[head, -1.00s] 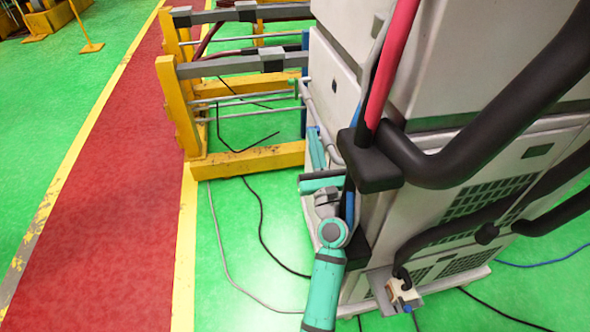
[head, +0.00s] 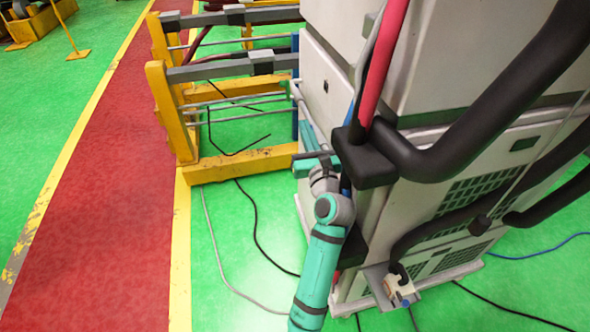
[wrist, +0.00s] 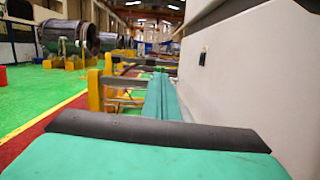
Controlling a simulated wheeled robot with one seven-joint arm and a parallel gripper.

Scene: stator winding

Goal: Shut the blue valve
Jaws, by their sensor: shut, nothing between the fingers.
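No blue valve can be made out for certain in either view. My gripper (wrist: 160,78) shows in the wrist view as two long teal fingers lying together, shut and empty, pointing forward along the pale cabinet's side. In the head view my gripper (head: 304,112) reaches forward past the left side of the cabinet, its fingers partly hidden by the grey pipe there. A small green fitting (head: 294,90) sits at the far end of this pipe, just beyond my fingertips; whether it is a valve I cannot tell. I cannot tell if my fingers touch anything.
The tall pale cabinet (head: 345,85) stands close on the right, with black hoses (head: 480,110) and a red hose (head: 383,60) in front. A yellow-framed stand (head: 240,165) with grey bars lies ahead. Cables cross the green floor. A red walkway (head: 110,200) is clear on the left.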

